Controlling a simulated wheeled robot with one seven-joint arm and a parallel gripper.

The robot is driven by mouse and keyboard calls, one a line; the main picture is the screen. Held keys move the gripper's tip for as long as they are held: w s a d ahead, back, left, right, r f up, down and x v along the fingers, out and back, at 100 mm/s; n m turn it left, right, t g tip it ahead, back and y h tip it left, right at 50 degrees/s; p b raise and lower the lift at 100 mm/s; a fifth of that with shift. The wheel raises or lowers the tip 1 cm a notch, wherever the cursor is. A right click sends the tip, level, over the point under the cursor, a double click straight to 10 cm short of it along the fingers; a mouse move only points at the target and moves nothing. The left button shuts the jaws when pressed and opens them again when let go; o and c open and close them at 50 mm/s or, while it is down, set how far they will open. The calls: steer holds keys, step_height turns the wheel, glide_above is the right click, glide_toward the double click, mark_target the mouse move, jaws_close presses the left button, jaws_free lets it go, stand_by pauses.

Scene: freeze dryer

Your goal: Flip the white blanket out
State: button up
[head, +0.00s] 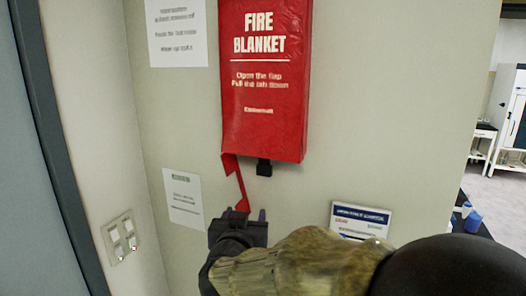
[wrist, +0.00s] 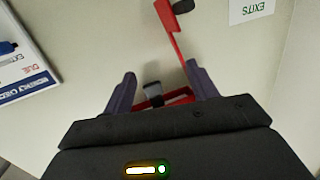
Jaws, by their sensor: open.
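A red fire blanket pouch (head: 265,80) hangs on the wall, upper middle of the head view. A thin red strap (head: 240,182) hangs from its lower left corner, and a short black tab (head: 263,167) hangs under its bottom edge. No white blanket is in view. My gripper (head: 244,213) is open below the pouch, near the strap's lower end. In the wrist view the strap (wrist: 174,38) runs beside the right finger, and the black tab (wrist: 153,92) shows between the fingers, farther back. I cannot tell whether the strap touches the finger.
A wall switch plate (head: 120,238) is at lower left. Paper notices hang above left (head: 177,30) and below left (head: 184,199) of the pouch, and a printed sign (head: 360,220) is at lower right. Blue bottles (head: 472,220) stand on a dark surface at right.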

mark_target(263, 166)
steer(key=s+a+r+m+h+p, duration=0.2)
steer(key=s+r+h, duration=0.3)
steer(key=r, duration=0.3)
steer(key=shift+s+m, duration=0.55)
steer(key=shift+m, duration=0.05)
steer(key=shift+w+p, duration=0.15)
steer(key=shift+p, duration=0.15)
steer(key=p+x, duration=0.6)
steer(key=x, duration=1.1)
steer(key=shift+w+d+r+p, duration=0.15)
steer(key=shift+d+p, duration=0.1)
steer(key=shift+p, duration=0.15)
jaws_close()
step_height(263, 166, down, 11)
steer(key=b, duration=0.8)
steer(key=shift+r, duration=0.15)
